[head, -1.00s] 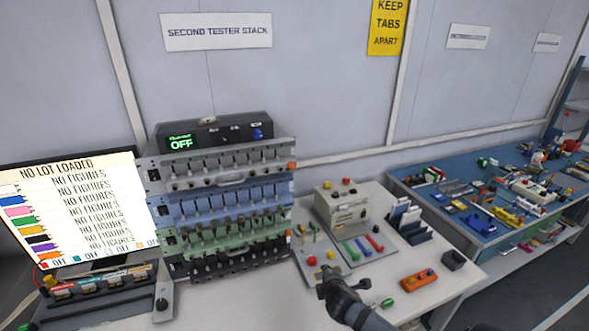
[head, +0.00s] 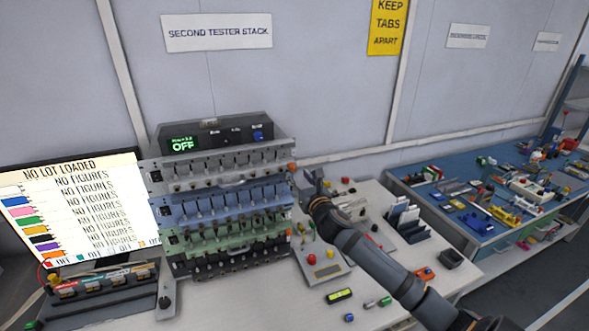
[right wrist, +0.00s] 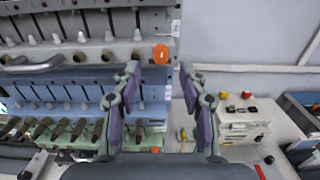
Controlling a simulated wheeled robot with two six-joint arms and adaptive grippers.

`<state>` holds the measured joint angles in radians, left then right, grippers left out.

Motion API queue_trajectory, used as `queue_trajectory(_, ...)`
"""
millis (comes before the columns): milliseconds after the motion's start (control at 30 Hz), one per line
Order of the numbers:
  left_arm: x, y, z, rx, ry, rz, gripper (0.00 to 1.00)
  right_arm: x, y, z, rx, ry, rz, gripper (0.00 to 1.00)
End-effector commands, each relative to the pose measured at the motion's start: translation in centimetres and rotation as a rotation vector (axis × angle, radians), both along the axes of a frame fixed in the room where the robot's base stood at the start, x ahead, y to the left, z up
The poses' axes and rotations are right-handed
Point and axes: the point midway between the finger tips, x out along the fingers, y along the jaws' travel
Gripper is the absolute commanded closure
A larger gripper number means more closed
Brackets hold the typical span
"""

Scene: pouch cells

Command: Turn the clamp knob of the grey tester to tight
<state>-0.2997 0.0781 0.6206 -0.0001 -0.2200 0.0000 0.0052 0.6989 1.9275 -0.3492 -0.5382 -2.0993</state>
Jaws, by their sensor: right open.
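The grey tester (head: 225,172) is the upper tier of the stack, under a black display unit reading OFF. Its orange clamp knob (head: 291,168) sits at the right end of its front. My right gripper (head: 309,180) is open and empty, just right of and slightly below this knob in the head view. In the right wrist view the orange knob (right wrist: 161,54) lies between the two open fingertips (right wrist: 158,72), a little above their middle, with nothing gripped. Whether the fingers touch it cannot be told. My left gripper is not in view.
Below are the blue tester (head: 225,205) and the green tester (head: 225,237), whose orange knob (right wrist: 155,150) shows in the right wrist view. A beige device (right wrist: 238,122) stands to the right. A card holder (head: 405,222) and small parts lie on the white bench (head: 245,300).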

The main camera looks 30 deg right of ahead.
Motion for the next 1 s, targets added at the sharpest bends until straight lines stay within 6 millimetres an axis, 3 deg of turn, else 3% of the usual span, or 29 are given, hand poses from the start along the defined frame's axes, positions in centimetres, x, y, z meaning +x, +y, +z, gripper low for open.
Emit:
queue_trajectory(33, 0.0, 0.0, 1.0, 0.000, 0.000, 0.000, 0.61, 1.1, -0.4, 0.6, 0.009, -0.002, -0.006, 0.57)
queue_trajectory(233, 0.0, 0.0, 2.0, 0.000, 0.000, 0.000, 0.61, 3.9, -1.1, 0.3, 0.002, 0.001, -0.003, 0.57)
queue_trajectory(600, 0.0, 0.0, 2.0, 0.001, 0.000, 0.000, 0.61, 4.7, -1.2, -0.1, -0.001, 0.002, -0.001, 0.57)
queue_trajectory(933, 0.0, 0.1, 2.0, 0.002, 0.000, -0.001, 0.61, 4.7, -1.2, -0.1, -0.001, 0.002, -0.002, 1.00)
queue_trajectory(1000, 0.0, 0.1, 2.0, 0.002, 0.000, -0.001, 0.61, 4.7, -1.2, -0.1, -0.001, 0.002, -0.002, 1.00)
